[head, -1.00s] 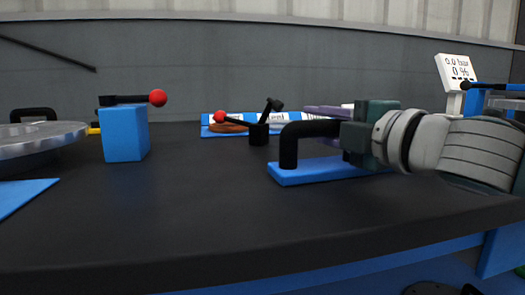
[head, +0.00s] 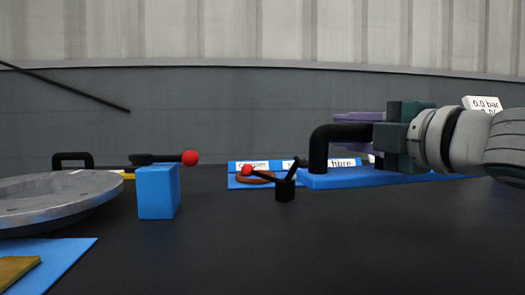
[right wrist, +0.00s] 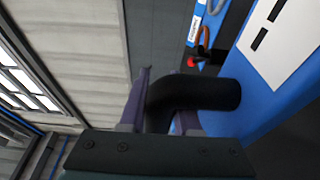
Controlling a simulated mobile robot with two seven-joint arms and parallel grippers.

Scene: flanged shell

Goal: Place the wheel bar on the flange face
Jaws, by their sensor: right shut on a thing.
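The wheel bar (head: 350,179) is a flat blue bar with a black bent handle. It is at the right of the head view, roughly level, and appears raised above the table. My right gripper (head: 345,133) is shut on its black handle. In the right wrist view, the purple fingers (right wrist: 163,100) sit around the handle, and the bar's blue face (right wrist: 262,88) carries a white patch with black marks. The flange face (head: 50,191) is a round grey metal disc at the far left of the head view, well apart from the bar. My left gripper is out of view.
A blue block (head: 156,192) with a red-knobbed lever stands right of the flange. A small black clamp (head: 285,190) with a red knob is mid-table. Behind it is a labelled blue tray (head: 240,181) with a brown ring. The dark table (head: 270,250) is clear in front.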

